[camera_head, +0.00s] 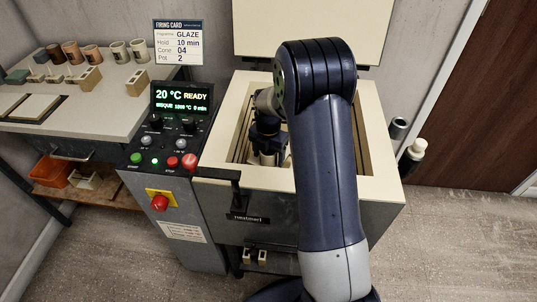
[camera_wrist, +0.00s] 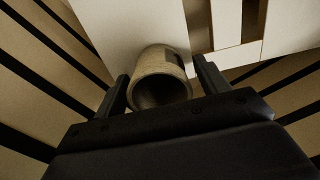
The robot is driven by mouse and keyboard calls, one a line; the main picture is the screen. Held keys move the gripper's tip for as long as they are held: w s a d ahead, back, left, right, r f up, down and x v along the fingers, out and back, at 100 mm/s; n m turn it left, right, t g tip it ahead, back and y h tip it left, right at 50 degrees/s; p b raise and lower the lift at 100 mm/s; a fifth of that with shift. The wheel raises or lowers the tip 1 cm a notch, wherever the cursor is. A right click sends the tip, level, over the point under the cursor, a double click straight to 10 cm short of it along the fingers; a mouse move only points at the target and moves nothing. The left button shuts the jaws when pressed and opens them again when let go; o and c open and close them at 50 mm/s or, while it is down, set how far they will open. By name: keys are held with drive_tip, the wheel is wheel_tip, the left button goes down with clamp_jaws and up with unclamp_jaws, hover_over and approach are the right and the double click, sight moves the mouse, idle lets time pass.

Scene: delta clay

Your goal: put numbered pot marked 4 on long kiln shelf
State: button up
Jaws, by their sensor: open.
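A beige pot (camera_wrist: 155,65) with a dark patch on its side is between the fingers of my gripper (camera_wrist: 161,74) in the wrist view. Its dark mouth faces the camera, and I cannot read a number on it. The fingers stand apart on either side, with a gap visible at the right. A flat pale shelf (camera_wrist: 118,22) lies beyond the pot, seemingly under it; I cannot tell if this is the long one. In the head view my gripper (camera_head: 266,148) is down inside the kiln, with a pale pot (camera_head: 267,160) partly showing below it. My arm hides much of the interior.
The kiln (camera_head: 222,172) is open, its walls close around my gripper and its lid (camera_head: 305,30) raised behind. A control panel (camera_head: 172,135) stands at the left. Several brown and pale pots stand on the left worktable (camera_head: 110,105). The firing card (camera_head: 178,42) reads GLAZE, Pot 2.

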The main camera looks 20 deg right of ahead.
wheel_tip(320, 180, up, 12)
drive_tip(key=p, duration=0.2)
drive_tip(key=shift+r, duration=0.15)
